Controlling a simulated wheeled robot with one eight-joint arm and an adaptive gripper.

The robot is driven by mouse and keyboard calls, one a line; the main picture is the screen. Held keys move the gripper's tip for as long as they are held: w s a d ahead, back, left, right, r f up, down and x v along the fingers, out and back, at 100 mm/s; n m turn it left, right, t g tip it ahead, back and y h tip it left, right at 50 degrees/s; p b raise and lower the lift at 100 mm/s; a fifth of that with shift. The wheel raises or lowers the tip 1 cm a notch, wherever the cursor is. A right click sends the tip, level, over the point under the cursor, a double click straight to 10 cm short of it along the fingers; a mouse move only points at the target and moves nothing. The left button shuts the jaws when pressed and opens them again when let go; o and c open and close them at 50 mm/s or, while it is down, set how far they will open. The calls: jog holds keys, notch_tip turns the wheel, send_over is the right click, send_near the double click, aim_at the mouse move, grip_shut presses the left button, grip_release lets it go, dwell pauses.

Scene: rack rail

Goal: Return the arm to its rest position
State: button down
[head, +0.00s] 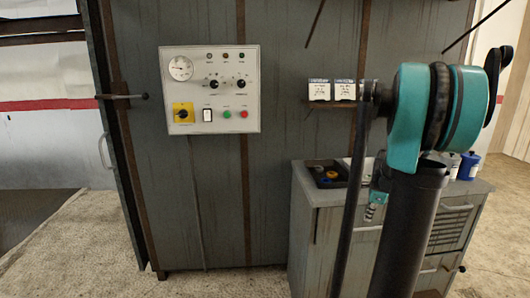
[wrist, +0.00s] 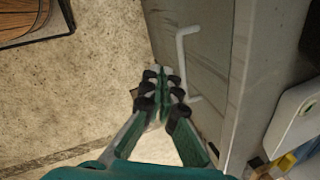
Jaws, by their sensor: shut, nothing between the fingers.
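My gripper (wrist: 161,78) shows in the wrist view with its green fingers and black joints drawn together at the tips. It is shut and nothing is held in it. It points down past the grey side of a cabinet (wrist: 222,70) with a white bar handle (wrist: 181,50). In the head view, my teal and black arm stands at the right, in front of the grey drawer cabinet (head: 315,235). A small teal and grey part of my gripper (head: 370,212) shows beside the dark arm link, low in front of the cabinet; the link hides some of it.
A control panel (head: 210,90) with knobs and buttons is on the grey wall cabinet (head: 220,200). Two white boxes (head: 331,90) stand on a small shelf (head: 325,106). A black tray (head: 328,180) sits on the drawer cabinet. The floor (head: 225,284) at the front left is clear.

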jog(key=s+a+f+n, duration=0.3)
jog(key=s+a+n, duration=0.7)
jog(key=s+n, duration=0.1)
jog(key=s+a+f+n+t, duration=0.1)
jog(key=s+a+f+n, duration=0.3)
jog(key=s+a+n, duration=0.6)
jog(key=shift+s+f+n, duration=0.15)
jog(key=shift+s+n, duration=0.25)
jog(key=shift+s, duration=0.15)
